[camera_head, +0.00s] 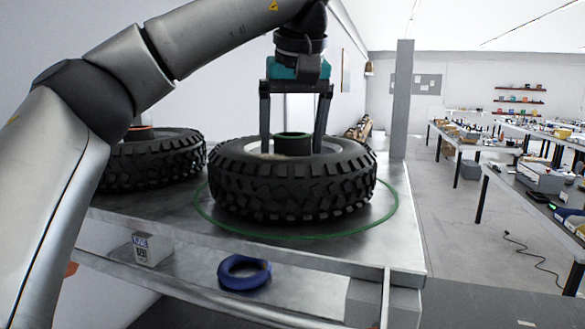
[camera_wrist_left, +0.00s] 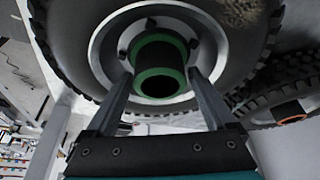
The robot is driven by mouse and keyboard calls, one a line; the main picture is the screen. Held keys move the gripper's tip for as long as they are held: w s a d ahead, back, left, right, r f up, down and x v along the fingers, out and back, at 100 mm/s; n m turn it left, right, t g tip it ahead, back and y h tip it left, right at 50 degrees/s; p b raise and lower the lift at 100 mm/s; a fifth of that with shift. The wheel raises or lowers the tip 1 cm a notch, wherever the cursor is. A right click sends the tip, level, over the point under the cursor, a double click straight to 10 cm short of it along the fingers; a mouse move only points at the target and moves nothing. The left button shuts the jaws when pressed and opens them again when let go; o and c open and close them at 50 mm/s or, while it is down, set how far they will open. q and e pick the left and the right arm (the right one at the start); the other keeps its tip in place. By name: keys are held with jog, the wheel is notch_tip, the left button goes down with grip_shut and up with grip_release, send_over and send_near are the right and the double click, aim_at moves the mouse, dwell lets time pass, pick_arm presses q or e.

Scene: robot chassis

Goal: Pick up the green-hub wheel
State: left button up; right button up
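The green-hub wheel (camera_head: 292,185) lies flat on the metal shelf top, inside a green ring marking (camera_head: 240,231). Its green-rimmed hub (camera_wrist_left: 160,72) shows in the left wrist view. My left gripper (camera_head: 292,148) is above the wheel, pointing down, with one finger on each side of the hub. The fingers are spread wider than the hub, with a visible gap in the head view, so it is open. The fingertips are partly hidden behind the tire's near rim. My right gripper is not in view.
A second wheel with an orange hub (camera_head: 155,158) lies close on the left; it also shows in the wrist view (camera_wrist_left: 290,113). A lower shelf holds a blue ring (camera_head: 243,273) and a small white box (camera_head: 152,249). A grey post (camera_head: 401,100) stands behind at right.

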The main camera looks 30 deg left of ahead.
pick_arm(q)
grip_shut()
dwell(0.5)
jog(key=shift+r, duration=0.25)
